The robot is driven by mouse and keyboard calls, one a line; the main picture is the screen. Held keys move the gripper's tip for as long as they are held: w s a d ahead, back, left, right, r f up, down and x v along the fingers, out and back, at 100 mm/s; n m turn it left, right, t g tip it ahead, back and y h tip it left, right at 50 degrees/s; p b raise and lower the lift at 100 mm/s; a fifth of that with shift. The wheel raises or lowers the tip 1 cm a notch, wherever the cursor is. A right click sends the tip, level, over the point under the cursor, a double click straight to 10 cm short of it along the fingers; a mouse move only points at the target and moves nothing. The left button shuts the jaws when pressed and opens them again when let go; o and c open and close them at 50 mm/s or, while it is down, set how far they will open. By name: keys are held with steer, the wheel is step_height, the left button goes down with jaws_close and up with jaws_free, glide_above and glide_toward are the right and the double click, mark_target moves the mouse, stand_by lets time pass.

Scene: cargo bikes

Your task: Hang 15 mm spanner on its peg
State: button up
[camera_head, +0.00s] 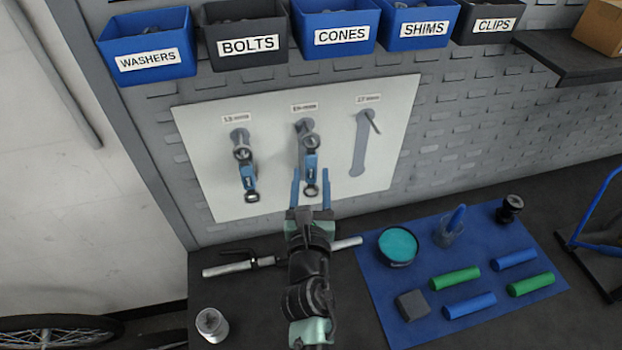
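A spanner with a blue middle (311,165) is upright in front of the middle peg (304,124) on the white board. The label above that peg (304,107) is too blurred to read surely. Its upper end overlaps the peg's lower part; I cannot tell whether it hangs there. My gripper (311,182) is open, its two blue fingers apart on either side of the spanner's lower end, with gaps visible. A second blue-handled spanner (247,176) is at the left peg.
Labelled bins, such as the cones bin (336,18), line the wall above. On the bench, a blue mat (375,285) carries a teal-topped container (398,245), a cup (448,235) and green and blue cylinders. A metal bar tool (228,268) and a can (212,324) are left of my arm.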

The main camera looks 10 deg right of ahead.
steer(key=shift+o, duration=0.5)
steer(key=shift+s, duration=0.15)
steer(key=b+v, duration=0.1)
steer(key=v, duration=1.1)
steer(key=shift+s+a, duration=0.15)
steer(key=shift+s, duration=0.15)
